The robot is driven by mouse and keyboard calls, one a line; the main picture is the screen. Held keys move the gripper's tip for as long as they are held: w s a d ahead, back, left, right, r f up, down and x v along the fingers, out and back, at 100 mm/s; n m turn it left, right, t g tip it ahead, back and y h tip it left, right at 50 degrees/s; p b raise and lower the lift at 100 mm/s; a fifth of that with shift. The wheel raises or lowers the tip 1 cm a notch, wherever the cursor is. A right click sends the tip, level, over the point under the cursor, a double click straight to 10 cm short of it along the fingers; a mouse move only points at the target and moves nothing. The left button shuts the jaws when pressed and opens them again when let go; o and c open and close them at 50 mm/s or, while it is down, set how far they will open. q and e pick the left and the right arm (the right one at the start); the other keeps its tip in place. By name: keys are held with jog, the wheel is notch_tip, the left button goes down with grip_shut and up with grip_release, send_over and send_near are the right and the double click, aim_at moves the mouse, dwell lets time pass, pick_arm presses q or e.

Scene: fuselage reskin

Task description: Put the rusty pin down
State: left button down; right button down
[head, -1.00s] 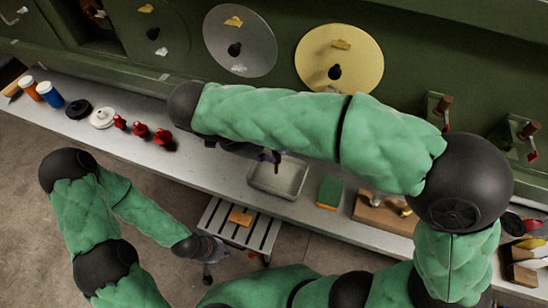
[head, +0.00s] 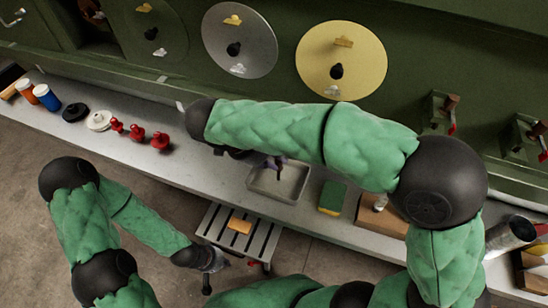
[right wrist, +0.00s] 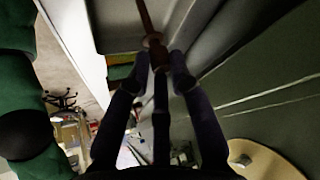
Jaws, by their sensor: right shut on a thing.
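My right gripper (head: 275,163) is over the back part of a shallow grey metal tray (head: 272,191) on the bench, partly hidden by my own right arm. In the right wrist view its dark fingers (right wrist: 157,68) are shut on the rusty pin (right wrist: 146,22), a thin brown rod with a wider collar. The pin's far end runs out of that view at the top. Whether the pin touches the tray cannot be told. My left gripper (head: 219,260) is low at the left, beside the slatted stool; its fingers are too small to read.
A green and yellow sponge (head: 332,197) and a wooden block (head: 383,216) lie right of the tray. Red parts (head: 138,132) stand to its left. A slatted stool (head: 238,240) with an orange block stands in front. Wall discs (head: 341,58) are behind my right arm.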

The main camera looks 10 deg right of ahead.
jog(key=shift+f, duration=0.2)
jog(key=c, duration=1.1)
grip_release()
jog(key=shift+r, duration=0.1)
jog(key=shift+r, duration=0.1)
jog(key=p+v, duration=0.4)
jog(key=v, duration=0.8)
jog(key=shift+a, duration=0.15)
